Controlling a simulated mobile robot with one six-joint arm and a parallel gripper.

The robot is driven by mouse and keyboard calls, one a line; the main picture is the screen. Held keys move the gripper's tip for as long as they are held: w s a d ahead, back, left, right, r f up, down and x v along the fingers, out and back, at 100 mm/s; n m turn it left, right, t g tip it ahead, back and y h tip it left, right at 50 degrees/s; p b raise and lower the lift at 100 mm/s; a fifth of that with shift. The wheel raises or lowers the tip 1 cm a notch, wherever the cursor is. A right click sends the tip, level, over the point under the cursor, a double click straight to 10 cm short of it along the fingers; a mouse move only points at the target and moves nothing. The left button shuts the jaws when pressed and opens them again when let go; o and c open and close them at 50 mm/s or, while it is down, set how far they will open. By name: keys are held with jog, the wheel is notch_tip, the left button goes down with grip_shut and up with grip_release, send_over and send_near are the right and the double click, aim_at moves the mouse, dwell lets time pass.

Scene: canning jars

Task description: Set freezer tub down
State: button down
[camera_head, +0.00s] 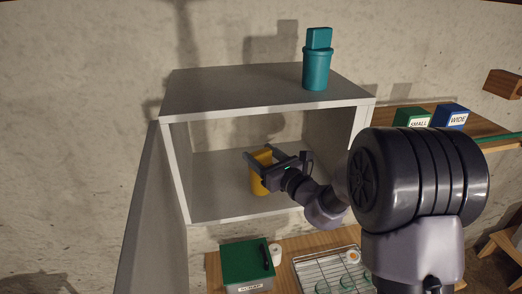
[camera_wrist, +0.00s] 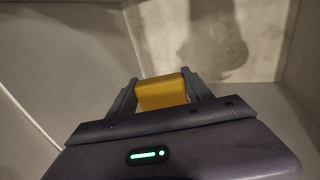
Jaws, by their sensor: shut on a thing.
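The freezer tub (camera_head: 259,182) is a yellow container inside the open grey cabinet (camera_head: 265,90). It stands roughly upright near the cabinet floor; I cannot tell whether its base touches the floor. My gripper (camera_head: 261,156) reaches in from the right and is shut on the tub near its top. In the wrist view the yellow tub (camera_wrist: 162,92) sits between the two fingers of my gripper (camera_wrist: 163,95). Its lower part is hidden there behind the gripper body.
The cabinet door (camera_head: 140,215) hangs open at the left. A teal container (camera_head: 316,68) stands on the cabinet top. Below are a green-lidded box (camera_head: 246,262) and a wire rack (camera_head: 325,270) with jars. Green (camera_head: 411,117) and blue (camera_head: 452,116) boxes sit on the right shelf. The cabinet floor around the tub is clear.

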jog(key=shift+w+f, duration=0.2)
jog(key=shift+w, duration=0.05)
jog(key=shift+s+f+b, duration=0.2)
jog(key=shift+b, duration=0.2)
jog(key=shift+c, duration=2.2)
grip_release()
jog(key=shift+w, duration=0.1)
jog(key=shift+r, duration=0.15)
